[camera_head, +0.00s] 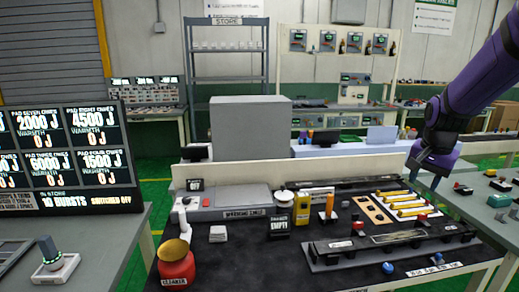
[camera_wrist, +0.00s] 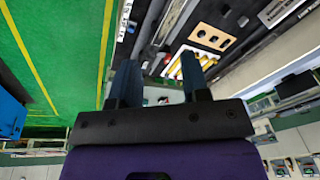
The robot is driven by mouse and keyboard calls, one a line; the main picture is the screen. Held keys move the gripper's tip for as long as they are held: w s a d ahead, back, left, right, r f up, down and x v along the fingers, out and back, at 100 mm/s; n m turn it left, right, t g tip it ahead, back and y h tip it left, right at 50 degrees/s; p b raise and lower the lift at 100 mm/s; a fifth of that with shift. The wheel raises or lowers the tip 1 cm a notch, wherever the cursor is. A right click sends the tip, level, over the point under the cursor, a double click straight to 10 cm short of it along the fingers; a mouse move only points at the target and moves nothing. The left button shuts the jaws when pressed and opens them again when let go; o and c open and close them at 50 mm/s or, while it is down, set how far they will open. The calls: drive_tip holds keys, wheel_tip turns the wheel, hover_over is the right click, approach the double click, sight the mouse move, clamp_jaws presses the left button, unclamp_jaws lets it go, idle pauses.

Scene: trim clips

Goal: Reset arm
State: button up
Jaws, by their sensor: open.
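My purple arm (camera_head: 480,85) reaches in from the upper right of the head view. My gripper (camera_head: 424,182) hangs above the right end of the black-topped workbench (camera_head: 245,262), apart from it. In the wrist view my gripper (camera_wrist: 160,75) shows two dark fingers spread apart, with nothing between them. Several yellow clips (camera_head: 408,205) lie in a row on the bench; they also show beyond the fingers in the wrist view (camera_wrist: 185,62). A long dark fixture (camera_head: 330,250) lies at the bench front.
A red cleaner pot (camera_head: 177,268) stands at the bench's left front. A low cream panel (camera_head: 300,172) runs along its back. A display board (camera_head: 70,160) stands at left. Another table (camera_head: 490,200) with coloured buttons is at right. Green floor (camera_head: 125,260) is clear between the left table and the bench.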

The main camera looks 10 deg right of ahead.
drive_tip(key=s+a+r+n+t, duration=0.1)
drive_tip(key=s+a+r+n, duration=0.3)
drive_tip(key=s+a, duration=0.5)
drive_tip(key=s+a+r+n+t, duration=0.2)
drive_tip(key=s+a+r+n, duration=0.3)
drive_tip(key=s, duration=0.7)
drive_tip(key=a+n, duration=0.2)
drive_tip(key=a, duration=0.2)
drive_tip(key=shift+a+r+y, duration=0.3)
drive_tip(key=shift+a+y, duration=0.05)
drive_tip(key=shift+y, duration=0.05)
drive_tip(key=shift+o, duration=0.2)
idle(2.5)
